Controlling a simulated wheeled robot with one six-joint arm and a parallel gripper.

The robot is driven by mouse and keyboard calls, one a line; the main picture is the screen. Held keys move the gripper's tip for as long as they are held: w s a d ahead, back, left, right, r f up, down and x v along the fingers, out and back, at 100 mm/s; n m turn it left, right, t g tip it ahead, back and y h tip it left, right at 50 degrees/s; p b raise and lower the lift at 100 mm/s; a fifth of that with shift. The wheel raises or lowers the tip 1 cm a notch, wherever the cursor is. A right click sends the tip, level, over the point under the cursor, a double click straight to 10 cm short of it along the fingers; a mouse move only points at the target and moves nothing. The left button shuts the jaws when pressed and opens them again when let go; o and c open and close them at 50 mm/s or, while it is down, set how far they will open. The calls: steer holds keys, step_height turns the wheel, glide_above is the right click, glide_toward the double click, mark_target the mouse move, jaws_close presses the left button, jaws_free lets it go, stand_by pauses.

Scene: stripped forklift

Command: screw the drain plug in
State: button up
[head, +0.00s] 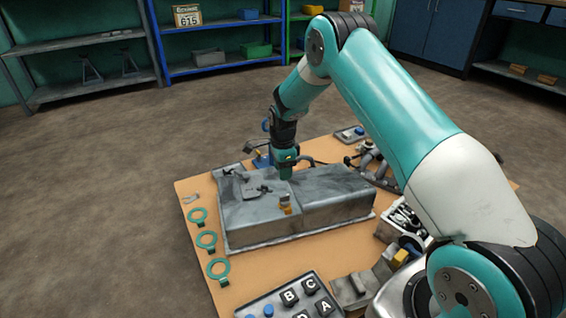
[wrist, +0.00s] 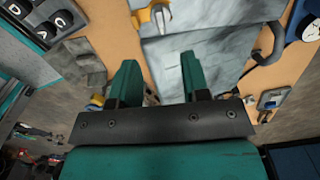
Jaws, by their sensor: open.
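A large grey metal housing (head: 335,204) lies on the tan board. It also shows in the wrist view (wrist: 195,40), beyond the fingers. I cannot tell which part is the drain plug. My gripper (head: 286,168) points down at the housing's far side. In the wrist view its two green fingers (wrist: 160,75) are apart with nothing seen between them. The fingertips are too small to judge contact in the head view.
Several green rings (head: 206,240) lie on the board (head: 184,186) at left. A lettered tray (head: 262,300) is in front. A white box of parts (head: 393,232) and another brass-coloured piece (head: 400,257) are at right. A blue-based tool (head: 262,160) stands behind the housing.

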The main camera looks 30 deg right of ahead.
mark_target(283, 196)
step_height(283, 196, down, 12)
steer(key=b, duration=0.4)
steer(key=shift+r, duration=0.25)
